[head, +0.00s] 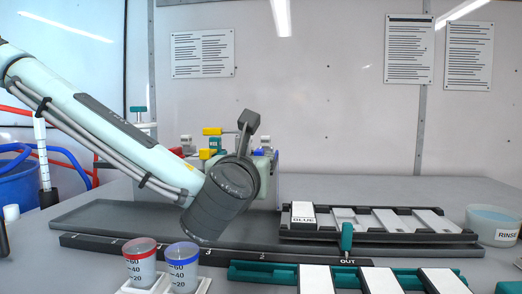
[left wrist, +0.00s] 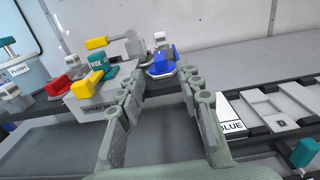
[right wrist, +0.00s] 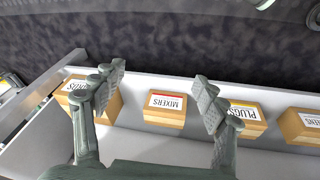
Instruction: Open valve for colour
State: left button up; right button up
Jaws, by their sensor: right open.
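A pale valve block (left wrist: 88,106), with a partly covered label starting "SPRAY", shows in the left wrist view. It carries a red handle (left wrist: 62,86), a yellow lever (left wrist: 96,43) and a teal handle (left wrist: 101,67). A blue handle (left wrist: 161,66) sits at its right end. My left gripper (left wrist: 163,78) is open, its fingers on either side of the blue handle's line of sight; I cannot tell whether they touch it. In the head view my left wrist hides much of the block. My right gripper (right wrist: 160,78) is open and empty above small labelled boxes.
A card marked BLUE (head: 303,213) lies in a dark rack (head: 380,238) at right. A RINSE tub (head: 492,225) stands at the far right. Red-rimmed (head: 139,262) and blue-rimmed (head: 182,267) cups stand in front. A MIXERS box (right wrist: 165,108) and PLUGS box (right wrist: 245,118) sit below my right gripper.

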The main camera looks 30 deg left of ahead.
aim_at(257, 152)
pick_arm(q)
jog(key=p+x, duration=0.1)
jog(key=x, duration=0.5)
jog(key=shift+w+a+p, duration=0.1)
jog(key=shift+w+p, duration=0.2)
jog(key=shift+w+a, duration=0.15)
jog(key=shift+w, duration=0.2)
pick_arm(e)
jog(key=f, duration=0.1)
jog(key=s+f, duration=0.1)
jog(key=f, duration=0.2)
jog(key=shift+s+d+f, duration=0.1)
jog(key=shift+s+f, duration=0.05)
jog(key=shift+s, duration=0.15)
pick_arm(q)
jog(key=shift+c, duration=0.6)
grip_shut()
